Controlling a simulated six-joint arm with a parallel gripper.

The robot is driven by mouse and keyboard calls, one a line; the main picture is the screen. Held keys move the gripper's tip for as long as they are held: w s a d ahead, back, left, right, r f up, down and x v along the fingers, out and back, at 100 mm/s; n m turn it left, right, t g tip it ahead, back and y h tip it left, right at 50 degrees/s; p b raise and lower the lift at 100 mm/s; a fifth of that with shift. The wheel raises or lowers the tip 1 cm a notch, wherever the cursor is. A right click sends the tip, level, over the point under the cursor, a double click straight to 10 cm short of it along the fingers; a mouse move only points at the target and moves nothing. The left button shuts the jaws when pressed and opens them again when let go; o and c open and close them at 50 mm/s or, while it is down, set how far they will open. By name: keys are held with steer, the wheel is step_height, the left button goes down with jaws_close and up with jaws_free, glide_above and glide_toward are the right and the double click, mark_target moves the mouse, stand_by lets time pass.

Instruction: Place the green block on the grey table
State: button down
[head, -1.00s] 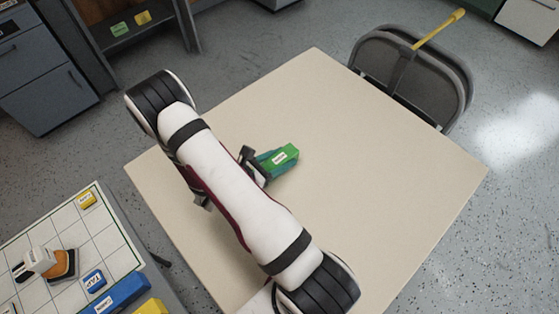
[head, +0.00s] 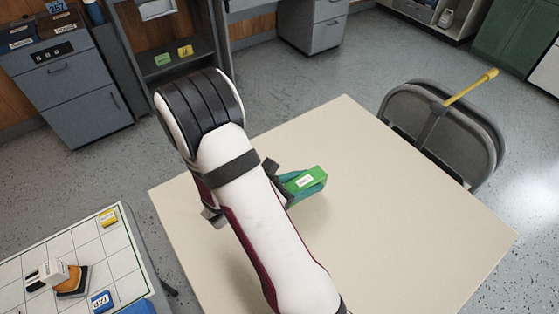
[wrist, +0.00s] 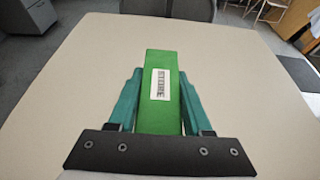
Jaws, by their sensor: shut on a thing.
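The green block (head: 304,181) has a white label and sits between the teal fingers of my gripper (head: 300,186). The wrist view shows the block (wrist: 160,115) upright in the picture, with a finger against each side of it, so my gripper (wrist: 161,85) is shut on it. The block is over the beige-looking table (head: 400,220); how high it is above the top is hard to tell. No plainly grey tabletop shows; this large table looks cream in both views. My arm hides part of its left side.
A white gridded table (head: 60,260) at the lower left holds a yellow block (head: 108,218), a blue block (head: 101,301) and an orange-black item (head: 72,281). A folding chair (head: 440,130) with a yellow-handled tool stands behind the cream table. The cream top's right side is clear.

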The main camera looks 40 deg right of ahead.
steer(key=w+a+r+n+t+y, duration=0.3)
steer(key=w+a+r+n+t, duration=0.1)
steer(key=r, duration=0.6)
steer(key=w+a+r+n+t+y, duration=0.3)
steer(key=w+a+r+n+t, duration=0.1)
steer(key=a+r, duration=0.5)
steer(key=w+a+r+n+t+y, duration=0.3)
steer(key=w+a+r+n+t, duration=0.1)
steer(key=r, duration=0.7)
steer(key=a+n+t, duration=0.1)
steer(key=a+n, duration=0.1)
steer(key=a, duration=0.1)
steer(key=shift+r+n, duration=0.3)
steer(key=shift+d+f, duration=0.15)
